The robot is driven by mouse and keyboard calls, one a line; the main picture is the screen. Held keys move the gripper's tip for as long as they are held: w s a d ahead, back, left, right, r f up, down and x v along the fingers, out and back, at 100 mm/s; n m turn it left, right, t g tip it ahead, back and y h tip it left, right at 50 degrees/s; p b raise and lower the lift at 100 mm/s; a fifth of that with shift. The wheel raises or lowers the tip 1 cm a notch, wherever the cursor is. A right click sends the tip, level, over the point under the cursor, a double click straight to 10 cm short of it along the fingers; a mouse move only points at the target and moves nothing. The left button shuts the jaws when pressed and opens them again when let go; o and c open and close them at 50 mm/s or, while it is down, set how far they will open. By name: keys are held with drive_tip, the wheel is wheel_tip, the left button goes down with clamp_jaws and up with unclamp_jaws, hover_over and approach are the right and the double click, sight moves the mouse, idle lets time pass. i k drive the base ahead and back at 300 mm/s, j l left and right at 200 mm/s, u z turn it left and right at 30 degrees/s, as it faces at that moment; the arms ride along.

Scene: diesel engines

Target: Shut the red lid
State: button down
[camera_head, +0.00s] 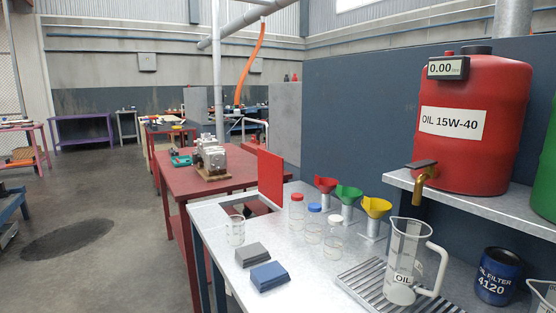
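A flat red lid (270,179) stands upright at the back left of the grey metal workbench. It rises at the edge of a square opening (243,208) in the bench top, and the opening is uncovered. A dark red surface shows inside the opening. A small red cap (297,197) sits on a clear jar to the right of the lid. My gripper is not in view.
A clear glass (235,231), grey block (251,254) and blue block (270,275) stand in front of the opening. Blue-capped (314,208) and white-capped (335,219) jars, several funnels (348,194) and an oil jug (404,255) stand to the right.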

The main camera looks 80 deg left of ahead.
sight(270, 166)
drive_tip(key=j+u, duration=0.25)
drive_tip(key=u, duration=0.15)
drive_tip(key=j+u, duration=0.4)
drive_tip(key=i+l, duration=0.05)
drive_tip(key=l, duration=0.05)
